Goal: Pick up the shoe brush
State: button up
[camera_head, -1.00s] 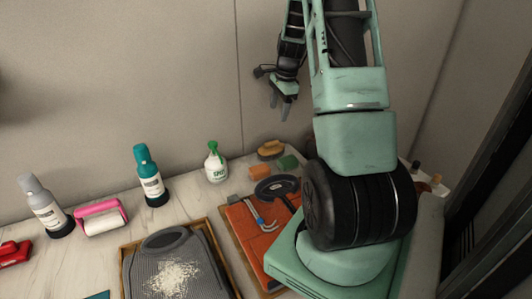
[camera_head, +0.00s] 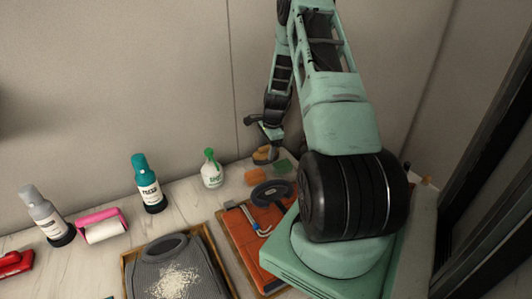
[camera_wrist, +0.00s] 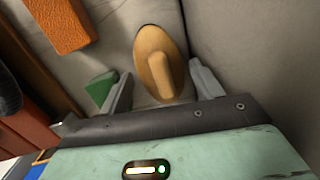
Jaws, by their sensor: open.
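The shoe brush (camera_head: 261,155) is a tan, oval wooden piece at the back of the counter, near the wall, partly hidden by my gripper in the head view. In the wrist view the brush (camera_wrist: 157,50) shows a raised handle ridge along its middle. My gripper (camera_head: 268,142) is above the brush in the head view. In the wrist view my gripper (camera_wrist: 162,87) is open, with one grey finger at each side of the brush's near end. Nothing is held, and I cannot tell whether a finger touches the brush.
A green block (camera_wrist: 101,88) lies close to the left finger, with an orange block (camera_wrist: 68,25) farther off. A white spray bottle (camera_head: 211,169) with a green top stands left of the brush.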

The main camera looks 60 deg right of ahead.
aim_at(266, 147)
jog(key=shift+w+f, duration=0.2)
jog(key=shift+f, duration=0.95)
jog(key=c, duration=0.9)
jog(key=shift+a+r, duration=0.1)
jog(key=shift+s+r+b, duration=0.15)
jog(key=shift+b, duration=0.3)
notch_tip(266, 147, up, 11)
jog(key=shift+r+b, duration=0.1)
jog(key=shift+b, duration=1.1)
jog(key=s+a+b, duration=0.2)
jog(key=s+a, duration=0.1)
jog(key=s, duration=0.2)
jog(key=s+a+b, duration=0.1)
jog(key=s+a, duration=0.2)
jog(key=s, duration=0.3)
jog(key=s+a+b, duration=0.2)
jog(key=s+a, duration=0.1)
jog(key=s, duration=0.3)
jog(key=shift+s+a+b, duration=0.1)
jog(key=shift+a+b, duration=0.2)
